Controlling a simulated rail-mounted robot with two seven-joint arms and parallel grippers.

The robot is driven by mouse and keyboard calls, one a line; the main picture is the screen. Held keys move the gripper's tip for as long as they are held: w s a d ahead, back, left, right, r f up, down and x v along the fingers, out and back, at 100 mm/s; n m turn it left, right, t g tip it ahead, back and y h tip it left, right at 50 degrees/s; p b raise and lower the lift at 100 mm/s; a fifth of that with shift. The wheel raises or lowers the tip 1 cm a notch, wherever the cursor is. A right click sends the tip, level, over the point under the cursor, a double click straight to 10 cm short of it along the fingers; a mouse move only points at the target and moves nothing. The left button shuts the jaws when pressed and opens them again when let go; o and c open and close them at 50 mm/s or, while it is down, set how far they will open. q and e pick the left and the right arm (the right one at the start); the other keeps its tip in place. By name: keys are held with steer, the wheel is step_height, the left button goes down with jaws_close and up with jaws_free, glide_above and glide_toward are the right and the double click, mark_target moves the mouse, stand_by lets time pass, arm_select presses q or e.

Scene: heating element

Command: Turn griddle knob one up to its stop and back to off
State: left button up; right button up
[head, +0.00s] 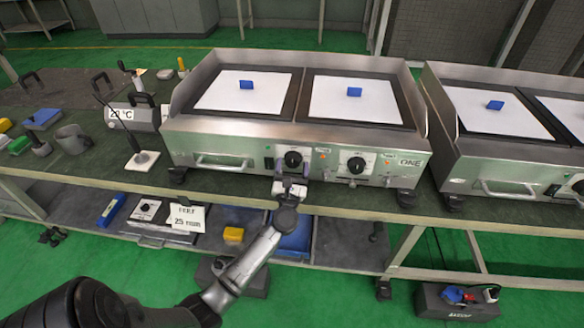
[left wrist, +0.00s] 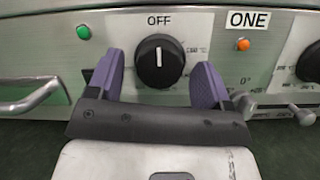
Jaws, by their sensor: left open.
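The steel griddle (head: 228,150) stands on the workbench with two dark knobs on its front panel. A round black knob (head: 293,159) sits left of the other knob. In the left wrist view the black knob (left wrist: 160,60) has its white pointer line straight up at the OFF mark (left wrist: 159,20). A label reading ONE (left wrist: 247,19) is to its right. My left gripper (head: 291,172) is open at the front panel. In the left wrist view its purple fingers (left wrist: 158,76) flank the knob, with visible gaps on both sides. My right gripper is not in view.
The griddle's second knob (head: 357,165) is close on the right. A handle (head: 224,163) sticks out on the left. A green lamp (left wrist: 83,32) and an orange lamp (left wrist: 243,44) flank the knob. Another griddle (head: 470,150) stands at the right.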

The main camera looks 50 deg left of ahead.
arm_select(q)
steer(key=shift+c, duration=0.2)
